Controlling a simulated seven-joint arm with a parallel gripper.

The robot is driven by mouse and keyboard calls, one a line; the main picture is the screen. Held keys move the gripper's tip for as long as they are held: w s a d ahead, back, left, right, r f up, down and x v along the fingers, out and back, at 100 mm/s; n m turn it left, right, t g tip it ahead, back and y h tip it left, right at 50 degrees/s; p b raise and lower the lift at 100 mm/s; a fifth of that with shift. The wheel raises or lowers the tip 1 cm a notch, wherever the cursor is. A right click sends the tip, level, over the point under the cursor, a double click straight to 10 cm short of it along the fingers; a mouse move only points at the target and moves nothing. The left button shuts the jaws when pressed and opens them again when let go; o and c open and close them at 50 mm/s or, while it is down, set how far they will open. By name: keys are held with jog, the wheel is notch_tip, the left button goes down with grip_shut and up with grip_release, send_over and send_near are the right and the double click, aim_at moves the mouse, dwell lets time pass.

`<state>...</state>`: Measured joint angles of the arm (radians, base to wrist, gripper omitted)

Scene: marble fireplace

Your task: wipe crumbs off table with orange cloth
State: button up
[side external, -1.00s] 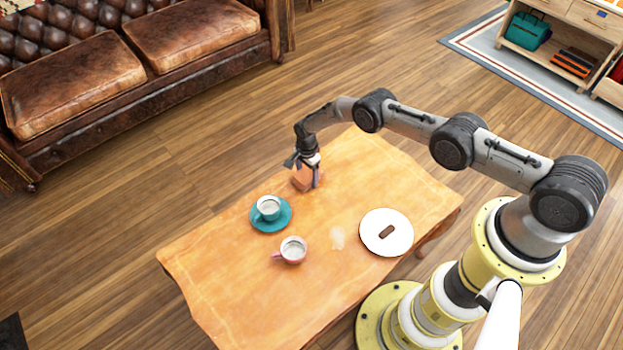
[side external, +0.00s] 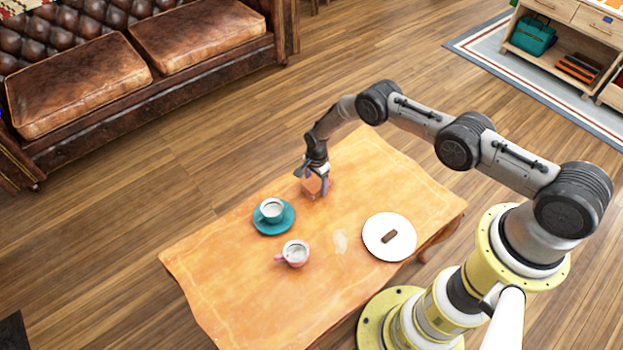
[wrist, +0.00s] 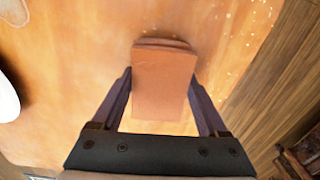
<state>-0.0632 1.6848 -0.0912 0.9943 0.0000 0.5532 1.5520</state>
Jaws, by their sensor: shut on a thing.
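The folded orange cloth (wrist: 163,85) is a small block between the two fingers of my gripper (wrist: 160,76) in the wrist view. My gripper is shut on it. In the side external view, my gripper (side external: 314,182) points down near the far side of the orange wooden table (side external: 240,295), with the cloth (side external: 316,188) low at the tabletop. Whether it presses on the surface is hard to tell. Small pale crumbs (wrist: 233,42) are scattered at the upper right of the wrist view, near the table edge. A pale patch (side external: 340,241) lies mid-table, too blurred to identify.
A teal cup on a saucer (side external: 273,216) and a pink cup (side external: 295,253) stand on the table's left half. A white plate (side external: 374,245) with a brown bar (side external: 389,236) sits near the right edge. Open tabletop lies between my gripper and the plate.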

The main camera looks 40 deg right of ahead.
aim_at(306, 183)
jog(key=s, duration=0.3)
jog(key=shift+s, duration=0.25)
jog(key=shift+a, duration=1.45)
jog(key=shift+w, duration=3.6)
jog(key=shift+w+r, duration=0.15)
jog(key=shift+w, duration=0.05)
jog(key=shift+s+f+g, duration=0.3)
jog(key=shift+s+f, duration=0.8)
jog(key=shift+s, duration=0.1)
jog(key=shift+c, duration=0.7)
jog(key=shift+w+r, duration=0.8)
jog(key=shift+r, duration=0.05)
jog(key=shift+s, duration=3.55)
notch_tip(306, 183, up, 3)
jog(key=shift+w+f, duration=0.1)
jog(key=shift+w, duration=0.05)
jog(key=shift+r, duration=2.8)
